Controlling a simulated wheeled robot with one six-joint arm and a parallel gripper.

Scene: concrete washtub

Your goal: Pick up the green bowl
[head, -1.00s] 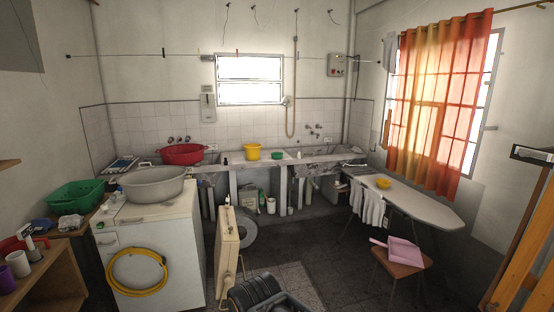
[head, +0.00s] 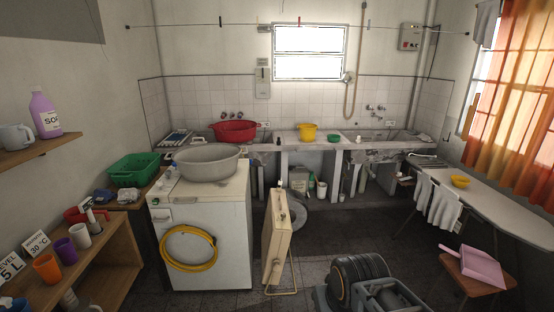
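A small green bowl (head: 333,139) stands on the concrete washtub counter (head: 290,147) along the back wall, just right of a yellow bucket (head: 308,132). It is small and far off in the head view, and its inside is hard to make out. To its right is the sunken basin (head: 378,140) of the washtub. My gripper is not in view, so its state does not show.
A washing machine (head: 225,245) bearing a large grey basin (head: 207,163) stands left, beside a beige upright panel (head: 277,245). A dark ribbed machine (head: 365,285) blocks the front floor. An ironing board (head: 490,203) and a stool (head: 478,285) stand right. Some floor between is clear.

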